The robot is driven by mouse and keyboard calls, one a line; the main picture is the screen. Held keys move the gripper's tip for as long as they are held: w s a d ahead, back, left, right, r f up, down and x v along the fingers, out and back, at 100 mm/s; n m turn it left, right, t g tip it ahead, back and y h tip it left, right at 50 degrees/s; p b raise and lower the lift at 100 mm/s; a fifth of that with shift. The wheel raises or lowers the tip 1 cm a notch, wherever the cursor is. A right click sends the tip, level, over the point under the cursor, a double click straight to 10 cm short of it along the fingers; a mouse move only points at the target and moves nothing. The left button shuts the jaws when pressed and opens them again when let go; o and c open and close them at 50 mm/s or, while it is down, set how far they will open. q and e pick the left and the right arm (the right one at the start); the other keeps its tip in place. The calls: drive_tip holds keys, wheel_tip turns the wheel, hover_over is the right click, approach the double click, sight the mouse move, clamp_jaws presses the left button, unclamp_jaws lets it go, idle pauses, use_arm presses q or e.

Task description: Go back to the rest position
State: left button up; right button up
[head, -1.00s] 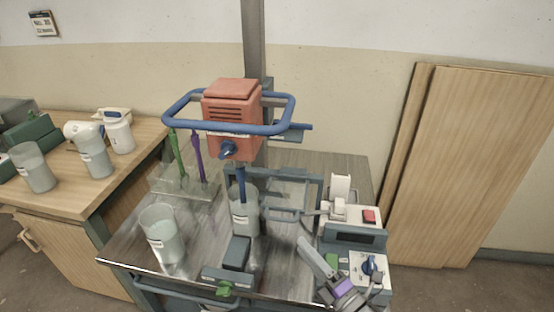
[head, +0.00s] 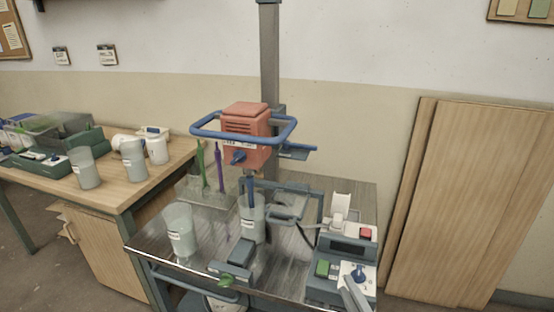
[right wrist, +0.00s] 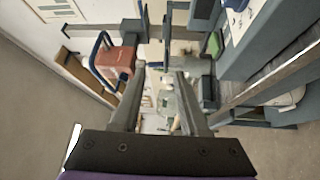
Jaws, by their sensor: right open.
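My right gripper (head: 350,283) shows only as a grey finger at the bottom edge of the head view, in front of the control box (head: 347,246). In the right wrist view, the right gripper (right wrist: 160,69) has its two fingers apart with nothing between them. The red mixer head (head: 246,122) with its blue ring handle (head: 210,135) stands on a grey column, and its blue shaft reaches into a bucket (head: 252,228). A second bucket (head: 180,240) stands to its left, apart. My left gripper is not in view.
Green and purple stirrers (head: 220,168) stand in a rack behind the buckets. A wooden bench (head: 115,192) at left holds several containers. Wooden panels (head: 470,200) lean on the wall at right. Open floor (head: 405,303) lies right of the metal table.

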drive_tip(key=s+d+f+m+g+h, duration=0.3)
drive_tip(key=d+f+m+g+h, duration=0.3)
drive_tip(key=m, duration=0.7)
drive_tip(key=s+a+f+m+g, duration=0.2)
drive_tip(key=s+f+m+g, duration=0.2)
drive_tip(key=s, duration=0.4)
drive_tip(key=s+a+f+m+g, duration=0.25)
drive_tip(key=s+f+g, duration=0.2)
drive_tip(key=s, duration=0.35)
use_arm(q)
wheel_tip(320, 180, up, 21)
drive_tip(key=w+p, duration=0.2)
drive_tip(key=p, duration=1.6)
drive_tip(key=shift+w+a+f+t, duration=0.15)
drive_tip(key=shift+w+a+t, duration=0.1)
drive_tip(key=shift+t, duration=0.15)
use_arm(e)
wheel_tip(320, 180, up, 20)
drive_tip(key=w+t, duration=0.1)
drive_tip(key=shift+w+r+m+y, duration=0.25)
drive_tip(key=shift+w+m+y, duration=0.1)
drive_tip(key=shift+m+y, duration=0.1)
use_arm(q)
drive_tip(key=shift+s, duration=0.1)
use_arm(e)
drive_tip(key=shift+s+a+t, duration=0.1)
drive_tip(key=shift+t, duration=0.15)
